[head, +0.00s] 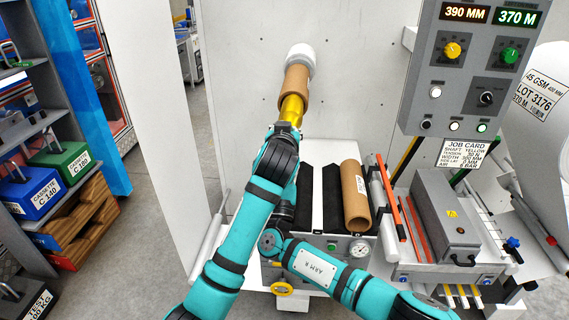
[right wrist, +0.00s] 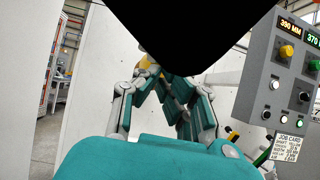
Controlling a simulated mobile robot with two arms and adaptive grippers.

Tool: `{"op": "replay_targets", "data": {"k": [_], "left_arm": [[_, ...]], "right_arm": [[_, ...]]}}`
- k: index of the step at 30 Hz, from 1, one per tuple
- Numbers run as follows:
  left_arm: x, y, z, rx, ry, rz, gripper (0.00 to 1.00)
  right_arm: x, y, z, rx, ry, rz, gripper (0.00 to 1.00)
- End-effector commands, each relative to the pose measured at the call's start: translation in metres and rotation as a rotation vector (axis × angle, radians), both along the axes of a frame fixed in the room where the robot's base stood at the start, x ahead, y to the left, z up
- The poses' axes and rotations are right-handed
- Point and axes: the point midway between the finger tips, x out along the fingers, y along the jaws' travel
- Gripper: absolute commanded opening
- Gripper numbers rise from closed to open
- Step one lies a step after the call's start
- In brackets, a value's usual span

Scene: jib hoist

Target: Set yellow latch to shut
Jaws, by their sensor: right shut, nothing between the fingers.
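I cannot clearly make out a yellow latch or its setting. A yellow shaft (head: 291,108) sticks out from the white wall with a cardboard core (head: 295,84) on it. My arms cover its near end in the head view. My right gripper (right wrist: 157,80) is shut and empty; in the right wrist view a bit of yellow shows just beyond its fingers, and a black shape hides part of the view. I cannot tell whether it touches the yellow part.
A control panel (head: 466,70) with a yellow knob (head: 452,50) hangs at the right. A cardboard tube (head: 355,195) lies on the dark bench top. A grey box (head: 445,215) stands farther right. A yellow round handle (head: 282,289) sits low at the front. Shelves with cassettes stand left.

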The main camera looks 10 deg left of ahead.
Motion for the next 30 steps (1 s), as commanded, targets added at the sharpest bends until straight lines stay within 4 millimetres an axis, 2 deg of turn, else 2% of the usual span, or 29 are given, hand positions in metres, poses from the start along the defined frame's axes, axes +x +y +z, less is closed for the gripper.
{"op": "replay_targets", "data": {"k": [8,12,18,19,24,30], "left_arm": [[0.0,0.0,-0.001,-0.002,0.002,0.0,0.0],[0.0,0.0,-0.001,-0.002,0.002,0.0,0.0],[0.0,0.0,-0.001,-0.002,0.002,0.0,0.0],[0.0,0.0,-0.001,-0.001,0.002,-0.001,0.17],[0.0,0.0,-0.002,-0.001,0.005,0.0,0.38],[0.0,-0.001,-0.003,-0.001,0.006,0.0,0.38]], "right_arm": [[0.0,0.0,0.001,0.001,0.0,0.001,0.0],[0.001,0.0,0.013,0.002,-0.002,0.0,0.0],[0.001,0.001,0.017,0.003,-0.009,0.001,0.0],[0.001,0.001,0.018,0.004,-0.01,0.0,0.0],[0.001,0.0,0.017,0.004,-0.007,0.0,0.0],[0.002,-0.001,0.015,0.002,-0.004,-0.002,0.0]]}}
